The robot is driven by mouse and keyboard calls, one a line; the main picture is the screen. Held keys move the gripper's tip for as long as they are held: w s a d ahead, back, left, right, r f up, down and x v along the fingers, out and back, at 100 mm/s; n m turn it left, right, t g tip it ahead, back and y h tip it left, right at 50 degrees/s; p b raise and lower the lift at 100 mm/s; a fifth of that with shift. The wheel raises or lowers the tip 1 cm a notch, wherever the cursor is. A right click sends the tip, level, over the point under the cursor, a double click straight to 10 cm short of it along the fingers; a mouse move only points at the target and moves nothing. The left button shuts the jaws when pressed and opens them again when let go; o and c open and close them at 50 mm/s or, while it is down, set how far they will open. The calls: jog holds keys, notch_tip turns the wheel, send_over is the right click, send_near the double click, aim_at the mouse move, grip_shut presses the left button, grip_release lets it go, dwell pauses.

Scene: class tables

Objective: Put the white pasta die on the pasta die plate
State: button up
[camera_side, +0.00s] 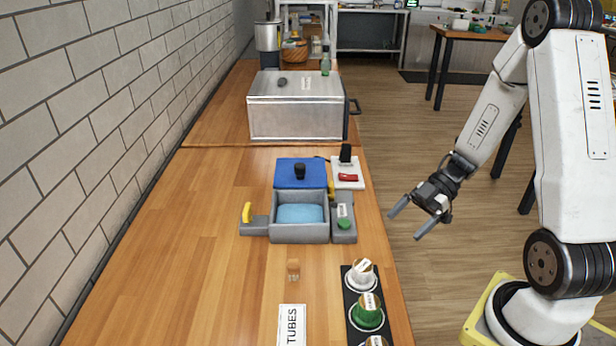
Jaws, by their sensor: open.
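The white pasta die (360,284) looks like a round white piece with a brownish top and a small label. It stands at the far end of a black strip (352,311) near the table's right edge. A green piece (367,317) of the same shape stands nearer on the strip, and another is cut off by the bottom edge. I cannot tell for sure which surface is the pasta die plate. My gripper (404,226) is open and empty, with its fingers apart, beyond the table's right edge. It is up and to the right of the white die, touching nothing.
A grey machine (286,234) with a blue-filled basin, blue lid (299,172) and yellow handle stands mid-table. A metal box (296,118) stands behind. The table's left side is clear.

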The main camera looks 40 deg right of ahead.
jog(key=shift+s+d+r, duration=0.1)
jog(key=shift+d+r, duration=0.1)
jog(key=shift+d, duration=0.1)
dwell(0.4)
jog(key=w+r+m+t+h, duration=0.2)
jog(key=w+m+t+h, duration=0.3)
jog(key=w+m+h, duration=0.6)
jog(key=s+a+m+g, duration=0.4)
jog(key=s+a+g, duration=0.1)
jog(key=s+a, duration=0.3)
jog(key=shift+s+a+f+h, duration=0.35)
jog(key=shift+s+f+h, duration=0.1)
jog(key=shift+s, duration=0.15)
dwell(0.9)
